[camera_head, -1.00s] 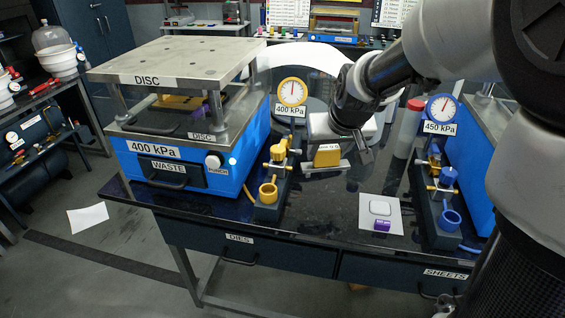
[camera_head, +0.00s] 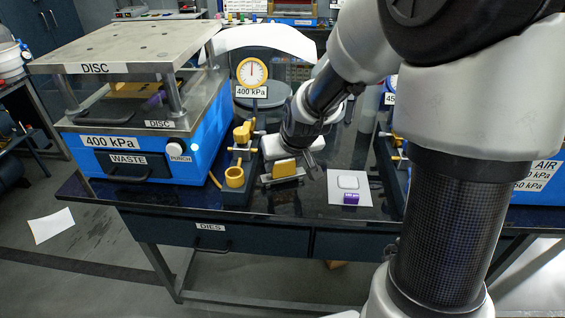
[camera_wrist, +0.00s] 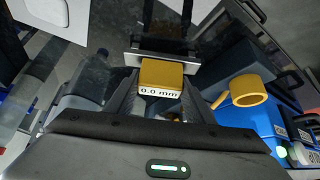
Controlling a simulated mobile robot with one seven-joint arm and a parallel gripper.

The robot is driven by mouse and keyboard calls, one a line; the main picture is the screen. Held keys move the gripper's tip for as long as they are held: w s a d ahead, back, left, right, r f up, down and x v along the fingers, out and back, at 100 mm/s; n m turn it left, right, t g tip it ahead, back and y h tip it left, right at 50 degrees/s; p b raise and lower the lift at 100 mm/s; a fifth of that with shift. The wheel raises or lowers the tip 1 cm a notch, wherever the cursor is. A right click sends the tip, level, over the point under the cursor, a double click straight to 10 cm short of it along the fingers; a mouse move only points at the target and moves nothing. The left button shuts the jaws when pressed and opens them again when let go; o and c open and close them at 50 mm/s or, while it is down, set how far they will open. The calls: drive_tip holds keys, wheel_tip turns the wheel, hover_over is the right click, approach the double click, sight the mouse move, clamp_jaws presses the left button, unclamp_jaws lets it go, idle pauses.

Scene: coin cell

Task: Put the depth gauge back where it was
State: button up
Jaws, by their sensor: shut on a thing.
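The depth gauge (camera_head: 284,170) is a yellow block on a flat metal bar. In the wrist view the gauge (camera_wrist: 162,76) reads "0.0 mm" and sits between my fingers. My gripper (camera_wrist: 160,95) is shut on it. In the head view my gripper (camera_head: 300,163) is over the bench, right of the yellow ring holder. I cannot tell whether the bar touches the bench top.
A blue DISC press (camera_head: 200,140) labelled 400 kPa stands at left. A regulator with a yellow cup (camera_head: 234,177) and a dial gauge (camera_head: 252,72) stand beside it.

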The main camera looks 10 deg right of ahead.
drive_tip(key=shift+f, duration=0.2)
drive_tip(key=o, duration=1.3)
drive_tip(key=shift+r, duration=0.15)
